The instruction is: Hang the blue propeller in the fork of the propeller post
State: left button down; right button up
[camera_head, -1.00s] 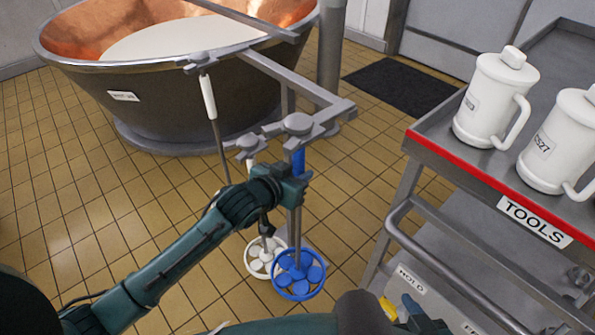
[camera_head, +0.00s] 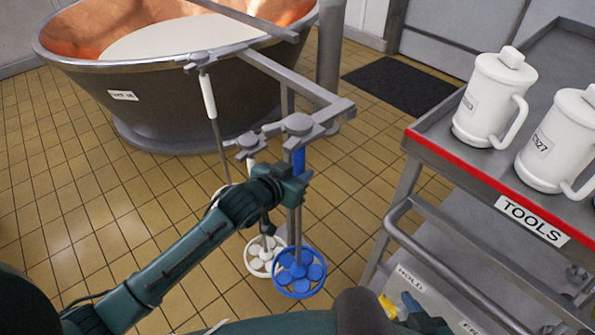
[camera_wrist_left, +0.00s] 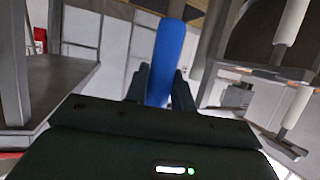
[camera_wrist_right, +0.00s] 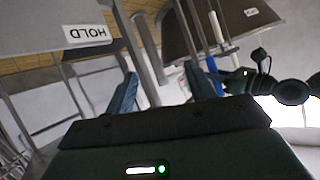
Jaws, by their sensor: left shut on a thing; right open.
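The blue propeller (camera_head: 299,273) hangs upright, its round blue guard low over the floor and its shaft rising to the post's arm. My left gripper (camera_head: 301,184) is shut on its blue grip, which also shows between the fingers in the left wrist view (camera_wrist_left: 168,62). The propeller post (camera_head: 335,112) has a forked end, and the propeller's grey round head (camera_head: 298,123) is at this fork. I cannot tell whether the head rests on the prongs. My right gripper (camera_wrist_right: 158,95) is open and empty, low beside the trolley.
A white propeller (camera_head: 260,258) hangs just left of the blue one, and another white-gripped tool (camera_head: 208,97) hangs farther back. The copper vat (camera_head: 190,95) stands behind. The tool trolley (camera_head: 475,165) with white jugs (camera_head: 492,97) is at the right. Tiled floor lies open at left.

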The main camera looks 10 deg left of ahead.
pick_arm(q)
jog(key=c, duration=1.1)
grip_release()
jog(key=shift+d, duration=0.1)
jog(key=shift+f, duration=0.25)
jog(key=v, duration=1.3)
jog(key=s+f+n+g+y+p, duration=0.1)
jog(key=s+f+p, duration=0.6)
jog(key=s, duration=0.5)
notch_tip(320, 180, down, 3)
jog(key=shift+s+r+n+g+y, duration=0.15)
jog(key=shift+s+n+g+y, duration=0.15)
jog(key=shift+s+g+y, duration=0.1)
pick_arm(e)
jog(key=shift+s+d+r+n+g+h, duration=0.25)
jog(key=shift+d+h, duration=0.15)
jog(key=shift+d, duration=0.15)
jog(key=shift+s+d+r+n+g+h, duration=0.15)
jog(key=shift+d+r+h, duration=0.1)
jog(key=shift+d+h, duration=0.25)
jog(key=shift+w+r, duration=0.1)
